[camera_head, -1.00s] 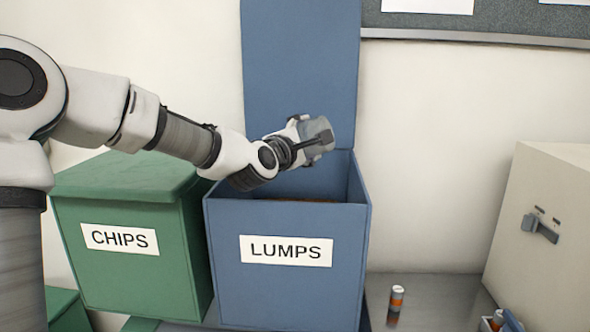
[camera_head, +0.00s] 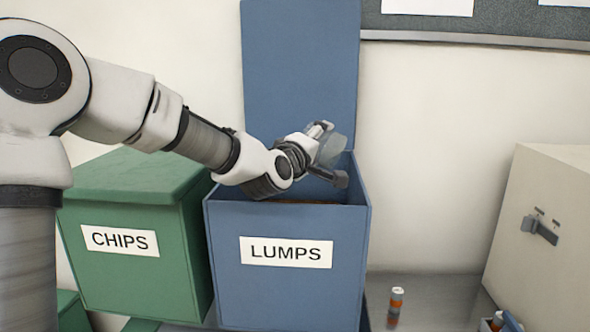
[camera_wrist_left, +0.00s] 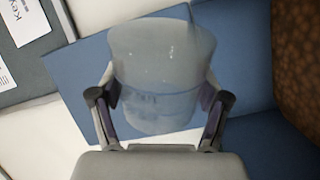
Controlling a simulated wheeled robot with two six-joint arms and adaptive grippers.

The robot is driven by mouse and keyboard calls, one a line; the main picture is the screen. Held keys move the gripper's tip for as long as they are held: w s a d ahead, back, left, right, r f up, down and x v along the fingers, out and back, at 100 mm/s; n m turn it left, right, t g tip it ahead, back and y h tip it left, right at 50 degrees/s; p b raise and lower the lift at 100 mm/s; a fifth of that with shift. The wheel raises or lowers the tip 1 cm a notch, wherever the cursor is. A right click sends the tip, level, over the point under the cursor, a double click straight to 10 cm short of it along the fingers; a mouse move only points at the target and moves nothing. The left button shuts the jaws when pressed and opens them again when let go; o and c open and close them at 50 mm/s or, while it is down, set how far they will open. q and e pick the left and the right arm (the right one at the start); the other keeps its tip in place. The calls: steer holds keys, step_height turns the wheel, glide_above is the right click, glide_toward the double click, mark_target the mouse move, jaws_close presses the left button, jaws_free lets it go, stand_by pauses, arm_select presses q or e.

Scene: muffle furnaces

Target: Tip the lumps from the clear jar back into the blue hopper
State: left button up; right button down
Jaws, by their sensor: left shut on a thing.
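The blue hopper (camera_head: 232,262), labelled LUMPS, stands open in the middle of the head view with its lid (camera_head: 300,75) raised behind it. My left gripper (camera_head: 330,155) is over the hopper's opening, shut on the clear jar (camera_head: 334,149). The jar is tilted. In the left wrist view the jar (camera_wrist_left: 160,75) sits between both fingers of my left gripper (camera_wrist_left: 160,98). It looks see-through, and I make out no lumps in it. A brown lumpy mass (camera_wrist_left: 298,60) shows at the right of that view, inside the hopper. My right gripper is not in view.
A closed green bin (camera_head: 135,270) labelled CHIPS stands left of the hopper. A beige furnace-like box (camera_head: 550,200) is at the right. A small orange-banded cylinder (camera_head: 396,300) stands on the grey bench (camera_head: 440,300). A noticeboard (camera_head: 480,22) hangs behind.

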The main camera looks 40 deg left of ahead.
arm_select(q)
steer(key=shift+r+m+p, duration=0.3)
steer(key=shift+m+p, duration=0.2)
steer(key=shift+m, duration=0.5)
steer(key=shift+d+r+m, duration=0.1)
steer(key=shift+d+m, duration=0.15)
steer(key=shift+m, duration=0.45)
steer(key=shift+d+m, duration=0.2)
steer(key=shift+m, duration=0.1)
steer(key=shift+w+m+p, duration=0.1)
steer(key=shift+m+p, duration=0.35)
steer(key=shift+m, duration=1.35)
steer(key=shift+d, duration=0.1)
steer(key=m, duration=0.3)
steer(key=shift+a+f+m+p, duration=0.25)
steer(key=shift+f+m+p, duration=0.05)
steer(key=shift+f+m, duration=0.1)
steer(key=shift+a+f+m, duration=0.1)
steer(key=shift+f+m, duration=0.1)
steer(key=shift+m, duration=0.45)
steer(key=shift+a+f+m, duration=0.1)
steer(key=shift+f+m, duration=0.05)
steer(key=shift+m, duration=0.5)
steer(key=shift+d+r+p, duration=0.1)
steer(key=shift+r+p, duration=1.75)
steer(key=shift+r, duration=0.7)
